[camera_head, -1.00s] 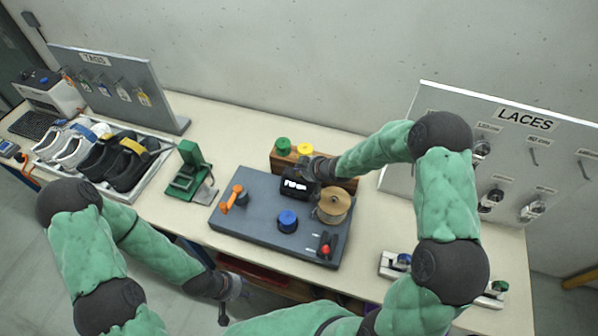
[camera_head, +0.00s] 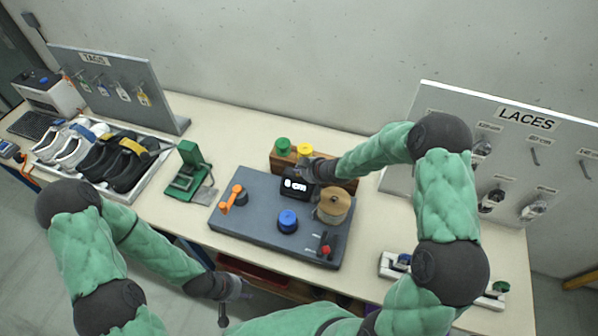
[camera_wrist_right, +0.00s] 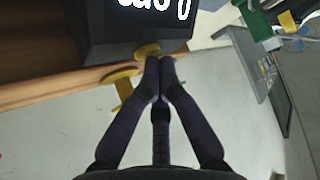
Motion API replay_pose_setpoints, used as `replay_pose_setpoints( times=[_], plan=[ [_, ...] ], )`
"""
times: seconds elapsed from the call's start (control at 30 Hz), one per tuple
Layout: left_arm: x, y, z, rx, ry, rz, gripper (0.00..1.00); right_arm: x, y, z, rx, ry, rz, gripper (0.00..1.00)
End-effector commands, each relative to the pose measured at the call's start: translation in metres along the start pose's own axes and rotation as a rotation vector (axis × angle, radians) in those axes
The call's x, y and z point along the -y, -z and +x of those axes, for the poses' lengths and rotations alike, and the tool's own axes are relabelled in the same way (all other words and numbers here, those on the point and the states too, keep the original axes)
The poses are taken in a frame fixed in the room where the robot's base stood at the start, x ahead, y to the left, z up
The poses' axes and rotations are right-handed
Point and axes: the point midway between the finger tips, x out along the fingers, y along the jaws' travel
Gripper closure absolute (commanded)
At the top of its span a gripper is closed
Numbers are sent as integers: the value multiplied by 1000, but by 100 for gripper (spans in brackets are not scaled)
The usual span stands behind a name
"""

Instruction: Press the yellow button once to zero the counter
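The black counter (camera_head: 296,187) stands on the grey board, its lit display showing a short number with "cm" that looks like 0. In the right wrist view its dark housing (camera_wrist_right: 95,40) is at the top, with the display upside down. A small yellow disc, seemingly the yellow button (camera_wrist_right: 148,49), is at the housing's edge, just beyond my right fingertips. My right gripper (camera_wrist_right: 160,64) is shut and empty, its tips together close to the disc; contact cannot be told. In the head view my right gripper (camera_head: 308,168) is behind the counter. My left gripper (camera_head: 234,296) hangs in front of the table.
A wooden rack behind the board carries a green spool (camera_head: 283,145) and a yellow spool (camera_head: 305,150). The board (camera_head: 255,235) also bears an orange handle (camera_head: 232,200), a blue knob (camera_head: 287,221), a tan reel (camera_head: 333,206) and a red-tipped lever (camera_head: 326,250).

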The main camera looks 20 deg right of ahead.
Motion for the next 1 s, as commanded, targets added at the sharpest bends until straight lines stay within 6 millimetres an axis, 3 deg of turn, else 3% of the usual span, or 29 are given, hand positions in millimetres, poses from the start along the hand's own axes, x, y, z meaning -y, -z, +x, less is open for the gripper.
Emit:
replay_pose_setpoints(
  times=[0.37, 0.77, 1.0],
  plan=[
    [-5, 0, -14, 0, 0, 0, 60, 0, 12, -12, 1, 1, 0, 100],
    [-5, 0, -15, 0, 0, 0, 60, 0, 12, -12, 1, 0, 0, 100],
    [-10, -1, -29, 0, 0, 0, 60, 0, 25, -24, 0, 0, 0, 100]
  ],
)
